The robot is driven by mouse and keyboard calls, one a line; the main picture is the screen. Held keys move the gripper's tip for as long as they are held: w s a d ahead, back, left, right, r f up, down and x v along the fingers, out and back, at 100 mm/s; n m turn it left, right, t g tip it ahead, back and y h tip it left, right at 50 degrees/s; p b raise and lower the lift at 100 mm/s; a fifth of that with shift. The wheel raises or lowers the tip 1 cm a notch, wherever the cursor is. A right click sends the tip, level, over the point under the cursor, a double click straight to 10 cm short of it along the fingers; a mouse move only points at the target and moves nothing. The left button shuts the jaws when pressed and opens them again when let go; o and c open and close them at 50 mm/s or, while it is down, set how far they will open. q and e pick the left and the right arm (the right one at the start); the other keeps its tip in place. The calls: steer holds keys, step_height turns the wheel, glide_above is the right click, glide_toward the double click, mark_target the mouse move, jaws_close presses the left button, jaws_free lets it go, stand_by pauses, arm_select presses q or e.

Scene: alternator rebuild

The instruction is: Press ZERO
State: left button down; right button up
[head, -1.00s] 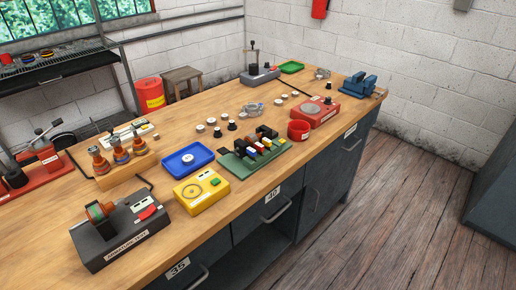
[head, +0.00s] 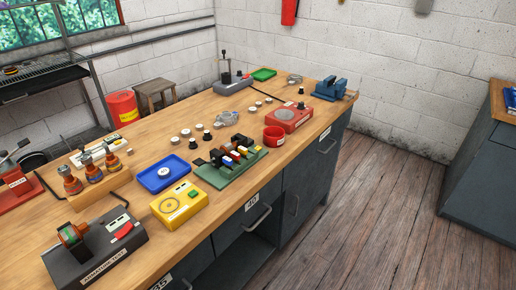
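No button marked ZERO can be read at this size. A yellow box (head: 179,205) with a round dial and a green button (head: 192,194) sits near the bench's front edge. A red device (head: 289,117) with a round grey plate and a dark knob (head: 301,105) stands farther back. A dark armature tester (head: 95,248) with a red part on top is at the lower left. Neither of my grippers is in view.
A blue tray (head: 163,181), a green rack (head: 232,167) with coloured parts and a red cup (head: 273,137) crowd the wooden bench (head: 230,104). A blue vise (head: 330,88) is at the far end. The wooden floor (head: 390,215) on the right is clear.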

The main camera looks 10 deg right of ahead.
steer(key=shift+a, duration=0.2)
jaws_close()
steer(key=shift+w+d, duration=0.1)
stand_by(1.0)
